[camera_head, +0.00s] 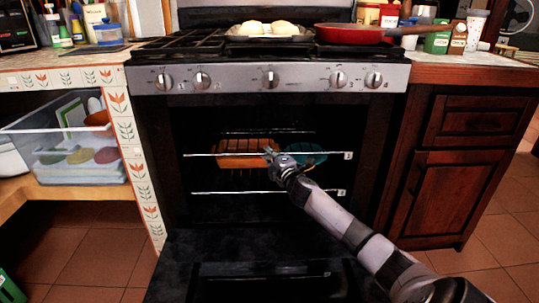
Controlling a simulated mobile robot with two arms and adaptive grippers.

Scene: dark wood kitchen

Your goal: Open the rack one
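The oven (160,130) stands open, with its door (225,262) folded down at the front. Inside are an upper rack (210,155) and a lower rack (225,192). Each rack has a small white tag at its right end, too small to read surely. An orange dish (232,147) and a teal round dish (311,159) show at the upper rack's level, partly hidden by my arm. My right gripper (271,154) is at the front bar of the upper rack, near its middle. Whether its fingers close on the bar is too small to tell. My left gripper is out of view.
A red pan (350,33) and a tray with pale food (266,31) sit on the stovetop. A clear plastic bin (80,170) stands on the left shelf. A wooden cabinet (455,170) stands right of the oven. Tiled floor (90,258) shows at the lower left.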

